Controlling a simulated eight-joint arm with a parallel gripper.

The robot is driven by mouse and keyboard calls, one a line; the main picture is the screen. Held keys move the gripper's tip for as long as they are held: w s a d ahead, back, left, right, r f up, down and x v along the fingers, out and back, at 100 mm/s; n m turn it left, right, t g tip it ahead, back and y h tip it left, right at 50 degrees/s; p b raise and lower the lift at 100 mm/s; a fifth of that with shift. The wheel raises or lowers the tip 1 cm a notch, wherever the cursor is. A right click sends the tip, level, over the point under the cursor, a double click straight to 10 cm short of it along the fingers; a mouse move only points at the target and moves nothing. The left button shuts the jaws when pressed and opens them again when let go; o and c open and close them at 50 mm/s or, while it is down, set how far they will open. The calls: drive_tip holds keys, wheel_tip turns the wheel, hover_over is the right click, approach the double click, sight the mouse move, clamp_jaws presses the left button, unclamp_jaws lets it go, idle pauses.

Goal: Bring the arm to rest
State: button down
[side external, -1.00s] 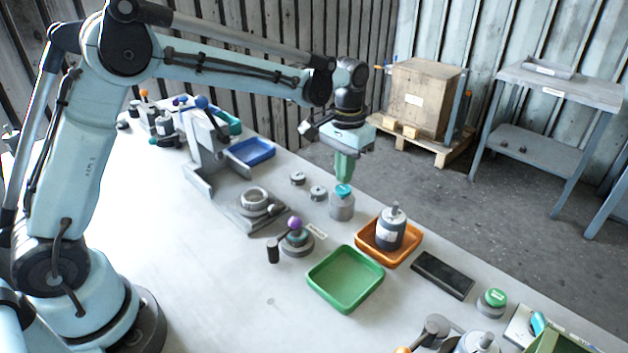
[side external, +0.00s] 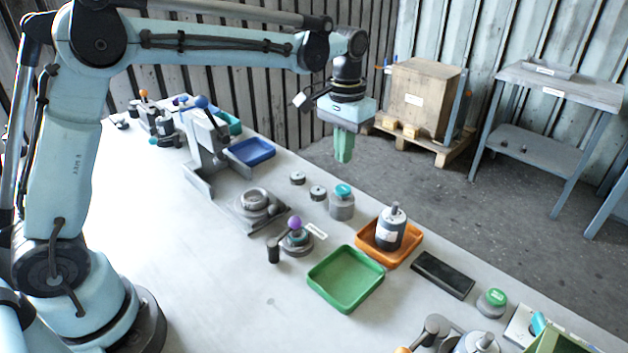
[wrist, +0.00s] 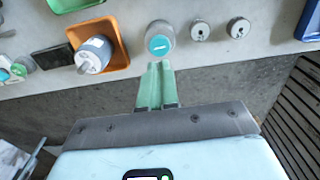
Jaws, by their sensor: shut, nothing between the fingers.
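My gripper (side external: 343,160) hangs from the arm at the far edge of the bench, pointing down, with its green fingers together and nothing between them. In the side external view it is above and slightly behind a grey cylinder with a teal top (side external: 342,203), apart from it. In the wrist view the closed fingertips (wrist: 161,66) show just below the same teal-topped cylinder (wrist: 160,42).
On the bench (side external: 225,290) stand an orange tray (side external: 407,262) holding a grey motor-like part (side external: 390,232), an empty green tray (side external: 345,278), a blue tray (side external: 252,151), a grey press-like stand (side external: 205,150) and two small round parts. Open floor lies behind the bench.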

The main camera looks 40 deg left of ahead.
drive_tip(key=s+a+t, duration=0.2)
drive_tip(key=s+t, duration=0.1)
drive_tip(key=s, duration=0.6)
drive_tip(key=s+a+t, duration=0.2)
drive_tip(key=s+t, duration=0.2)
drive_tip(key=s, duration=0.5)
drive_tip(key=shift+s+a, duration=0.15)
drive_tip(key=shift+a, duration=0.05)
drive_tip(key=c, duration=1.8)
unclamp_jaws()
